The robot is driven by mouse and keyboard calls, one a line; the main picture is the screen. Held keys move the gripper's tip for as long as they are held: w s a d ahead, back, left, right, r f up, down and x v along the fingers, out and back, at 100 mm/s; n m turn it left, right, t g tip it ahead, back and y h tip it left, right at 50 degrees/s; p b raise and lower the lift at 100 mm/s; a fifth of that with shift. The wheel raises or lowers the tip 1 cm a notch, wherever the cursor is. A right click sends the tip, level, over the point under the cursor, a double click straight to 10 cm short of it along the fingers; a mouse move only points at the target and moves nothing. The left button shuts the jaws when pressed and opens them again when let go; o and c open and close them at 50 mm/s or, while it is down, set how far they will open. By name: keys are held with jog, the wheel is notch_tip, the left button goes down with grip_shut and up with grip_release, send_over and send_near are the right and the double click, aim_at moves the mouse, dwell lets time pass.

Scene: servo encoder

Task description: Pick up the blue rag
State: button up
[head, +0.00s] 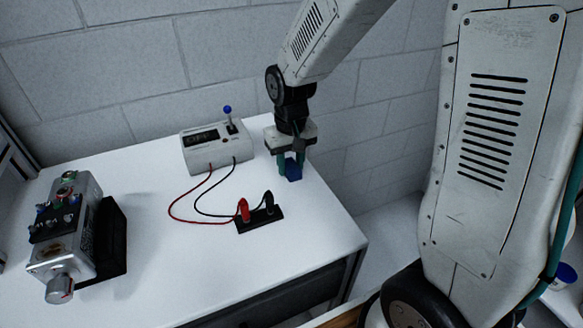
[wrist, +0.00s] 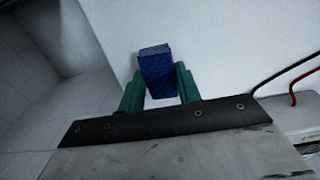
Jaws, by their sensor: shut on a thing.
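The blue rag (head: 293,170) looks like a small folded block at the right rear part of the white table. My gripper (head: 291,168) points down there, with its green fingers shut on the rag. In the wrist view the rag (wrist: 158,73) sits between the two green fingertips (wrist: 158,90) and sticks out past them. I cannot tell for sure whether the rag touches the table or hangs just above it.
A grey meter box (head: 215,149) with a blue-knobbed lever stands left of my gripper. Red and black cables run to a black socket strip (head: 260,220) in front. A metal device (head: 66,235) stands at the left. The white table (head: 180,285) is clear at the front; its right edge is near.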

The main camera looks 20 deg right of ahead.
aim_at(291, 165)
notch_tip(291, 165, up, 10)
dwell(0.5)
jog(key=shift+o, duration=0.9)
jog(key=shift+c, duration=0.6)
